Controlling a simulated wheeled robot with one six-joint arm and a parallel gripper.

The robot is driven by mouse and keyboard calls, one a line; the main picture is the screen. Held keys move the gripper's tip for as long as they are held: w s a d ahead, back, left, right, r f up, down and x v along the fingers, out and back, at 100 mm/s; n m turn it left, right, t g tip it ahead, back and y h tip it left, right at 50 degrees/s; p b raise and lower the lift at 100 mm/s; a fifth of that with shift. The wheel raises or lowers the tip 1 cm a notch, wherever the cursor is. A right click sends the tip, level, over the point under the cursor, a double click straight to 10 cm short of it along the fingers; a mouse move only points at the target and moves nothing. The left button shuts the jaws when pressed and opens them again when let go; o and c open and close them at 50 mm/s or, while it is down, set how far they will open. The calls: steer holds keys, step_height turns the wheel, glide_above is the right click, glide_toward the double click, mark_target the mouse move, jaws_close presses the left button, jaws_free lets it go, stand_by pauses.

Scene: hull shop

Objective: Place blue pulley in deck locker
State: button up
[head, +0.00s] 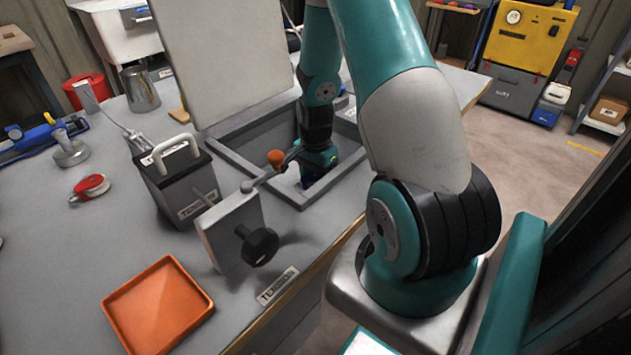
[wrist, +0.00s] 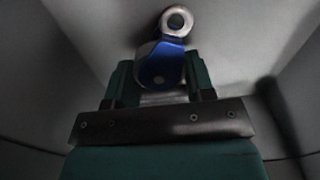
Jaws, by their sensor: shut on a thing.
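The deck locker (head: 226,135) is a grey open-topped box in the bench, with its pale lid (head: 225,60) standing up behind it. My arm reaches down into it. My gripper (wrist: 160,85) is shut on the blue pulley (wrist: 163,62), which has a silver ring at its top end. Grey walls surround them in the wrist view. I cannot tell whether the pulley touches the locker floor.
A grey upright plate with a black knob (head: 257,245) and an orange-tipped lever (head: 275,158) stands at the locker's front edge. A dark box with a white handle (head: 175,180) is left of it. An orange tray (head: 157,305) lies nearer.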

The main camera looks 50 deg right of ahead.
mark_target(316, 175)
steer(key=shift+f, duration=0.85)
steer(key=shift+f, duration=0.15)
steer(key=o, duration=0.9)
step_height(316, 175, up, 12)
steer(key=shift+r+p, duration=0.15)
steer(key=shift+p, duration=0.7)
